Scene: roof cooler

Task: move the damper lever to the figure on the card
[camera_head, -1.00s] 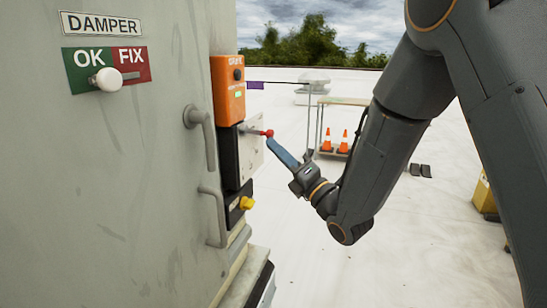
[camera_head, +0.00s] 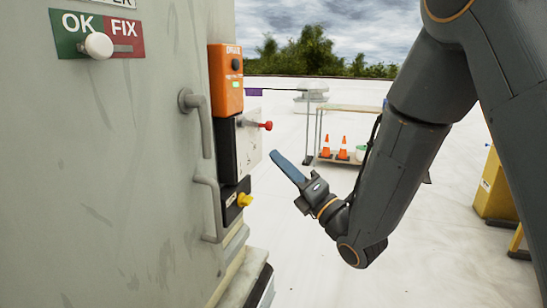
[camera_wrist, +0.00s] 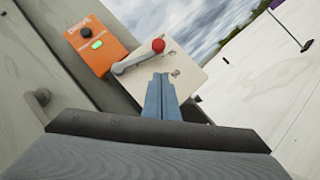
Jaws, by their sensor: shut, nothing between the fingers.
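The damper lever (camera_wrist: 133,58) is a grey arm with a red knob (camera_head: 267,126). It is mounted on a pale plate (camera_wrist: 182,74) on the cabinet's side, and the knob also shows in the wrist view (camera_wrist: 158,45). In the wrist view the lever slants up to the right, with small marks on the plate that I cannot read. My gripper (camera_head: 274,155) has its blue fingers together and empty. It is apart from the knob, below and to the right of it in the head view. In the wrist view the fingertips (camera_wrist: 161,77) appear just below the knob. No card can be made out.
An orange box (camera_head: 226,80) with a lit green button is above the plate. The grey cabinet (camera_head: 110,180) has two handles, a yellow knob (camera_head: 245,200) and an OK/FIX slider (camera_head: 99,45). A cart (camera_head: 330,150) with cones stands behind.

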